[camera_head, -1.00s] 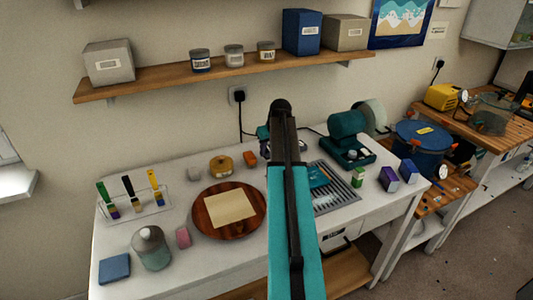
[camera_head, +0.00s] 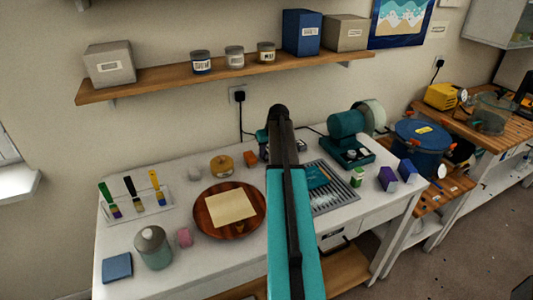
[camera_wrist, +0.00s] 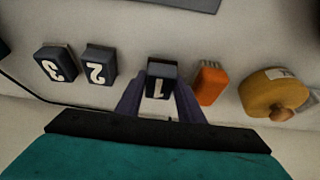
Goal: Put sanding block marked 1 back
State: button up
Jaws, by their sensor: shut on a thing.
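Sanding block marked 1 (camera_wrist: 162,74) is dark with a pale number. It sits between the two fingers of my gripper (camera_wrist: 160,92) in the wrist view, and the gripper is shut on it. The block appears at or just above the pale tabletop; I cannot tell whether it touches. Block 2 (camera_wrist: 97,66) and block 3 (camera_wrist: 55,66) stand to its left in the same row, with a gap between 1 and 2. In the head view my arm hides the gripper and block 1.
An orange block (camera_wrist: 211,83) stands close to the right of block 1, and a round yellow-brown item (camera_wrist: 270,95) is beyond it. A dark cable (camera_wrist: 30,88) runs at the left. On the bench, a round wooden board (camera_head: 205,225) holds a pale sheet.

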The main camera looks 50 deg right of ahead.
jog(key=shift+f, duration=0.6)
jog(key=shift+f, duration=0.1)
jog(key=o, duration=1)
jog(key=shift+r, duration=0.2)
jog(key=b+v, duration=0.2)
jog(key=v, duration=0.9)
jog(key=shift+s+r+b, duration=0.2)
jog(key=shift+r+b, duration=0.15)
jog(key=shift+r, duration=0.05)
